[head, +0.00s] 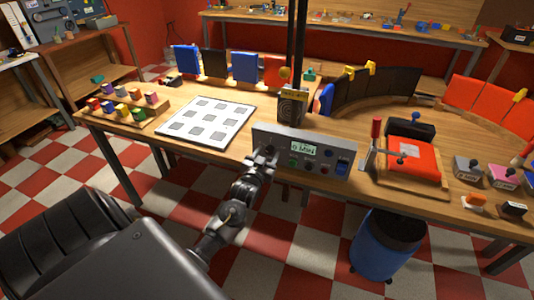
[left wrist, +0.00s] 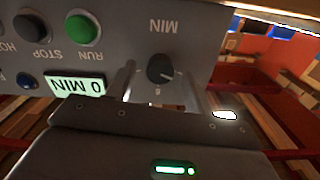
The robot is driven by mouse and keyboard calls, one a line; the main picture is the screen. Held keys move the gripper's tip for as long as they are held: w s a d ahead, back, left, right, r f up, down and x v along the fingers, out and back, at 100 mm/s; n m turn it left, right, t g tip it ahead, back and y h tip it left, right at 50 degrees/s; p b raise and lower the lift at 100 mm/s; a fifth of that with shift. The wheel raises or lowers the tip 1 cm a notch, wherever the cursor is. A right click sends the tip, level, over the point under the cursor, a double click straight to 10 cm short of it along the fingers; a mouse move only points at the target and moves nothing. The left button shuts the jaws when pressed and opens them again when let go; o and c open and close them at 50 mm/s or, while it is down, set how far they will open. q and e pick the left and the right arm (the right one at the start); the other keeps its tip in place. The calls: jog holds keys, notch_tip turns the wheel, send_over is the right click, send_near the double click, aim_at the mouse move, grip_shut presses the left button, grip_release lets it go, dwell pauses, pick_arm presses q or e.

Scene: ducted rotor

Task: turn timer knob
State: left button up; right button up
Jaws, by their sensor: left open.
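The grey control panel (head: 262,135) stands at the front edge of the workbench in the head view. Its black timer knob (left wrist: 161,69), marked MIN, shows in the left wrist view, where the panel appears upside down. The lit display (left wrist: 77,85) reads 0 MIN. My left gripper (head: 264,156) is at the panel's left end and hides the knob in the head view. In the left wrist view its open fingers (left wrist: 161,84) stand on either side of the knob, with visible gaps. I cannot tell how deep they reach. My right gripper is not in view.
Beside the knob are a green RUN button (left wrist: 83,27) and a dark STOP button (left wrist: 31,27). A white board with grey squares (head: 208,121) lies left of the panel. A red clamp handle (head: 376,130) stands to its right. A blue bin (head: 385,245) is below the bench.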

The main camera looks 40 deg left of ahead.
pick_arm(q)
jog(key=shift+w, duration=0.15)
jog(key=shift+c, duration=0.4)
jog(key=c, duration=0.9)
